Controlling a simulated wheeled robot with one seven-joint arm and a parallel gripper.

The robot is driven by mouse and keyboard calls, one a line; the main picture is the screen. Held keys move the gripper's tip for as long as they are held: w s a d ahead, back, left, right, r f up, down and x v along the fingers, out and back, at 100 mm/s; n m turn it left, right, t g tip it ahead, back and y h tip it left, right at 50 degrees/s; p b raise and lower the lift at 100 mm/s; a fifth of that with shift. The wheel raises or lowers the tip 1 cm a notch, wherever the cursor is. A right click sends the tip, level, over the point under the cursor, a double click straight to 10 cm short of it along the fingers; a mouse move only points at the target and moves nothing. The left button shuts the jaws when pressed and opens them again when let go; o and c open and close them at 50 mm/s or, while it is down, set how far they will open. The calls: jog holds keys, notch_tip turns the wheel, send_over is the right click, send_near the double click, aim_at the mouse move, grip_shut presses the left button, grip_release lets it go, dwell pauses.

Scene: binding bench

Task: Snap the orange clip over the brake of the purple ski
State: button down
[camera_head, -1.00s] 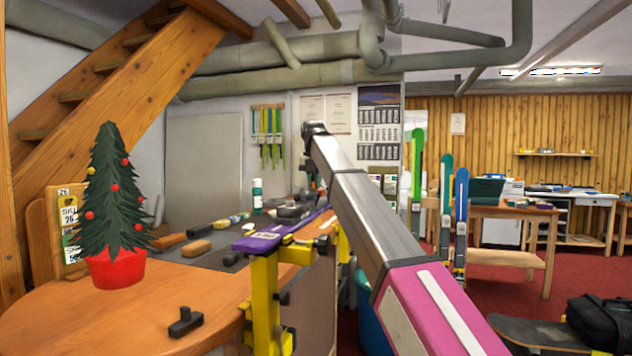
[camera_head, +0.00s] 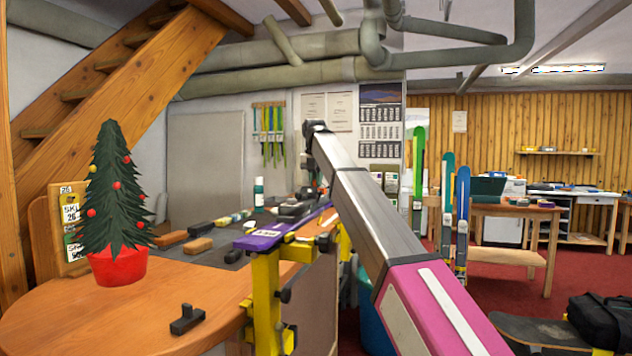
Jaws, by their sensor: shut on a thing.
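The purple ski (camera_head: 262,238) lies along the bench edge, held up on yellow vise stands (camera_head: 266,285). Its far part runs behind my arm. A dark raised part (camera_head: 297,208), which looks like the binding and brake, sits on the ski just left of my arm. My arm crosses the middle of the view from the lower right up to a dark joint. I cannot make out the orange clip.
A small Christmas tree in a red pot (camera_head: 118,267) and a dark block (camera_head: 187,319) stand on the wooden bench (camera_head: 100,325). Brushes and blocks lie on a dark mat behind the ski. Upright skis (camera_head: 461,220) stand at right.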

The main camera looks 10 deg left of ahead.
jog(key=shift+f, duration=2)
jog(key=c, duration=0.6)
grip_release()
jog(key=shift+r, duration=5)
